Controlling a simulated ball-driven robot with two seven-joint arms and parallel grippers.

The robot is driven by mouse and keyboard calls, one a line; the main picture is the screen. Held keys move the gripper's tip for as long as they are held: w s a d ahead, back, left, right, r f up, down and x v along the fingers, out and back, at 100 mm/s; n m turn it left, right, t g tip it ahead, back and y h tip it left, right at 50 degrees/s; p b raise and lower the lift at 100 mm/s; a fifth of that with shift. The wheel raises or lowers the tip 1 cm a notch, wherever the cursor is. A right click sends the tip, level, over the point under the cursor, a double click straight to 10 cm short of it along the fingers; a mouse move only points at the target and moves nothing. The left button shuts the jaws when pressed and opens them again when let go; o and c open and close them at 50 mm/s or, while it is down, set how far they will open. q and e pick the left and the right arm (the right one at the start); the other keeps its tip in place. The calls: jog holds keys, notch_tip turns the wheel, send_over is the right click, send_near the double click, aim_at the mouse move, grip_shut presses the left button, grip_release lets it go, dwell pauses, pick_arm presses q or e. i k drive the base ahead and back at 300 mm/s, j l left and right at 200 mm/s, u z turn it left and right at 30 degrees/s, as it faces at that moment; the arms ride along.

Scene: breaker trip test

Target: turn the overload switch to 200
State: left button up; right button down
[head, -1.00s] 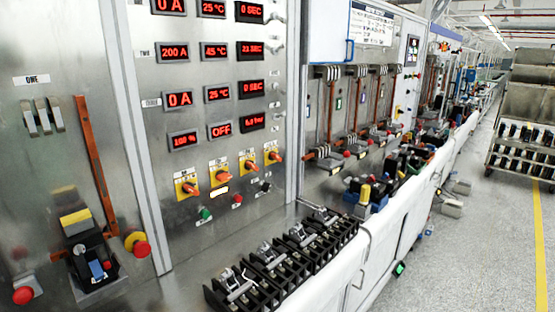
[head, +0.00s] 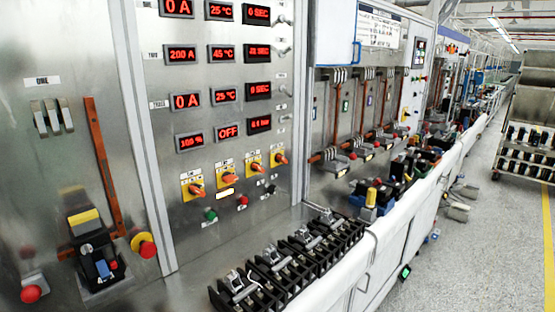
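A steel test panel (head: 150,120) stands at the left of the head view. Low on it is a row of orange rotary switches on yellow plates. The leftmost switch (head: 195,188) is followed to the right by a second (head: 228,179), a third (head: 255,167) and a fourth at the right end (head: 280,158). Their labels are too small to read, so I cannot tell which is the overload switch or what it points to. Red displays above include one reading 200 A (head: 182,54) and one reading OFF (head: 227,132). Neither of my grippers is in view.
Green (head: 210,214) and red (head: 242,201) buttons sit below the switches. A row of black terminal blocks (head: 285,262) lies on the bench before the panel. A red-and-yellow stop button (head: 145,246) is at the left. The aisle floor (head: 480,250) at the right is mostly clear.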

aim_at(279, 158)
jog(key=i+l, duration=0.2)
jog(key=l, duration=0.15)
jog(key=i+l, duration=0.2)
jog(key=l, duration=0.2)
jog(key=i+l, duration=0.2)
jog(key=l, duration=0.15)
jog(key=i+l+u, duration=0.1)
jog(key=l, duration=0.3)
jog(key=i, duration=0.1)
